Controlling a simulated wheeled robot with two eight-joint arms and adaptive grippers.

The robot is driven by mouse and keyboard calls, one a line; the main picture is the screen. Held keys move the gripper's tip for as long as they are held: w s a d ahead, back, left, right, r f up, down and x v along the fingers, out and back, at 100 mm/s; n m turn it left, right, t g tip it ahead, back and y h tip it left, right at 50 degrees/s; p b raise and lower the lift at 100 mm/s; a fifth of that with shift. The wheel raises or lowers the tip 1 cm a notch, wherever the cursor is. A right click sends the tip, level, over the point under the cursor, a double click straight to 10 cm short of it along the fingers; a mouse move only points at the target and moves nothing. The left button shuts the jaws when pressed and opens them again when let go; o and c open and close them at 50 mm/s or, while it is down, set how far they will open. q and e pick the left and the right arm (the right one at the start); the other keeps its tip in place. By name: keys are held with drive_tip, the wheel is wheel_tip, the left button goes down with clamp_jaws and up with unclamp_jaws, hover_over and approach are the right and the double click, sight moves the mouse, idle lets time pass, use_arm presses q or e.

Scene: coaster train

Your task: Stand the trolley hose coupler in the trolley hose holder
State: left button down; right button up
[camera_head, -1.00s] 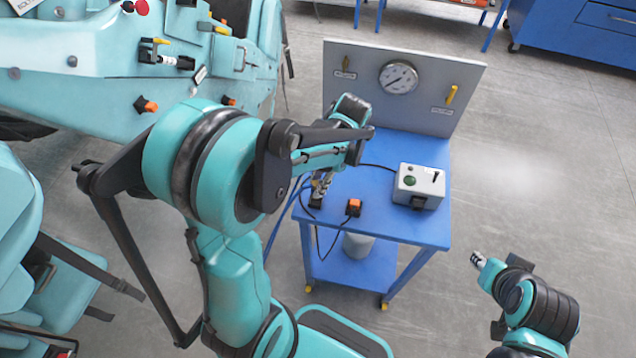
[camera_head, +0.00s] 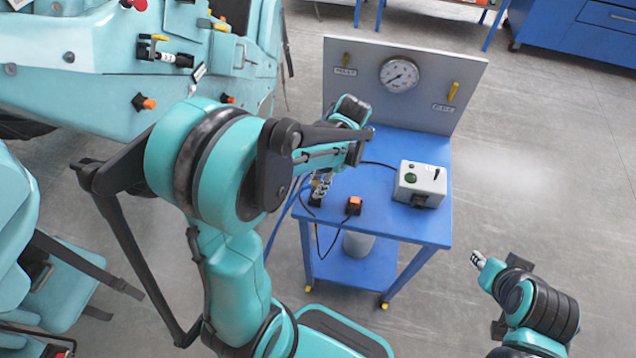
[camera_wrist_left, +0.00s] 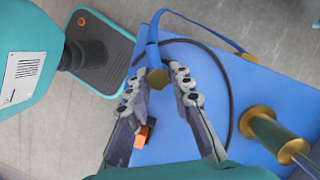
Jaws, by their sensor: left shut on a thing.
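The trolley hose coupler (camera_wrist_left: 157,79) is a small brass piece on the end of a blue hose, seen in the left wrist view. My left gripper (camera_wrist_left: 159,84) is shut on it, one finger on each side, above the blue trolley top. In the head view this gripper (camera_head: 319,187) is over the trolley's left side, and the arm hides much of what it holds. A brass cylinder (camera_wrist_left: 264,132) stands at the right of the wrist view, apart from the coupler; I cannot tell whether it is the holder. My right gripper (camera_head: 478,260) is off the trolley; its jaws are too small to judge.
The blue trolley (camera_head: 408,229) carries an orange-and-black connector (camera_head: 354,205) on a black cable, a grey control box (camera_head: 420,184) and a back panel (camera_head: 428,89) with a gauge (camera_head: 399,75). The teal coaster train (camera_head: 95,70) stands at left.

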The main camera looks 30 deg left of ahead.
use_arm(q)
drive_tip(key=shift+f+b, duration=0.75)
drive_tip(key=shift+f, duration=0.2)
drive_tip(key=c, duration=1.3)
unclamp_jaws()
drive_tip(key=shift+o, duration=0.2)
drive_tip(key=shift+r, duration=0.15)
drive_tip(key=v, duration=1.2)
drive_tip(key=s+d+f+n+t+h, duration=0.2)
drive_tip(key=s+d+n+t, duration=0.2)
drive_tip(key=s+n+t, duration=0.4)
drive_tip(key=shift+n+t, duration=0.4)
drive_tip(key=shift+t, duration=0.3)
